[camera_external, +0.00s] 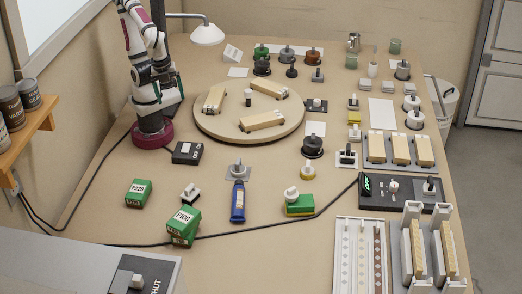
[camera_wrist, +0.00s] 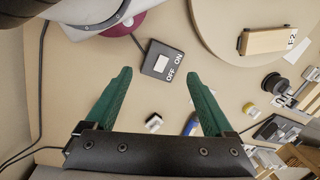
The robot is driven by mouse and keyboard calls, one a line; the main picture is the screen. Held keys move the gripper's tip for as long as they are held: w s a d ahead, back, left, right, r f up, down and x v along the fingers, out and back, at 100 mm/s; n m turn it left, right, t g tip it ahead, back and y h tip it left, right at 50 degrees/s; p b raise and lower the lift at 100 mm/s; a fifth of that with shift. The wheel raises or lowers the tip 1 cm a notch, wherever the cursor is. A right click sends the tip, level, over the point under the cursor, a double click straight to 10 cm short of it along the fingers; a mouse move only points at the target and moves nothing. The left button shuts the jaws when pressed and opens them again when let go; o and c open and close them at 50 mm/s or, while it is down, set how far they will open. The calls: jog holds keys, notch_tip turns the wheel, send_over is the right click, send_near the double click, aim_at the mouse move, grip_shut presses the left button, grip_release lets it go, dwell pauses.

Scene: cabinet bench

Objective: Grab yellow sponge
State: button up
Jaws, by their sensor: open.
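A small yellow block (camera_external: 354,118) with a pale knob stands at the right of the bench, beyond the turntable. A green block with a yellow lower layer and white knob (camera_external: 299,206) lies nearer the front. I cannot tell for certain which is the yellow sponge. My gripper (camera_external: 165,94) is raised at the back left, far from both. In the wrist view my gripper (camera_wrist: 159,74) has its green fingers wide apart with nothing held. A small yellow item (camera_wrist: 248,107) shows there beyond the right finger; it looks like the round yellow-based piece (camera_external: 307,171).
A round turntable (camera_external: 212,127) with wooden blocks fills the middle. An ON/OFF box (camera_external: 187,152), green boxes (camera_external: 139,193) and a blue bottle (camera_external: 238,201) stand in front. Racks and a black control panel (camera_external: 408,205) crowd the right. A lamp (camera_external: 207,34) overhangs the back. Cables cross the bench.

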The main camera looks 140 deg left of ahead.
jog(key=w+f+n+t+h, duration=0.1)
jog(key=w+f+n+t, duration=0.15)
jog(key=w, duration=1.15)
jog(key=w+a+f+n+t, duration=0.2)
jog(key=w+n+t, duration=0.1)
jog(key=w, duration=0.8)
jog(key=n+t+y, duration=0.4)
jog(key=n+y, duration=0.2)
jog(key=n, duration=0.1)
send_near(308, 169)
jog(key=w+d, duration=0.2)
jog(key=w, duration=0.2)
jog(key=a+f+y, duration=0.1)
jog(key=a, duration=0.1)
jog(key=a+f+n+y, duration=0.1)
jog(key=a, duration=0.1)
jog(key=s+a+f+n+y, duration=0.1)
jog(key=shift+a+f, duration=0.15)
jog(key=shift+a, duration=0.25)
jog(key=x, duration=0.6)
jog(key=shift+w+a+f, duration=0.1)
jog(key=shift+w+a, duration=0.15)
jog(key=shift+a, duration=0.05)
grip_shut()
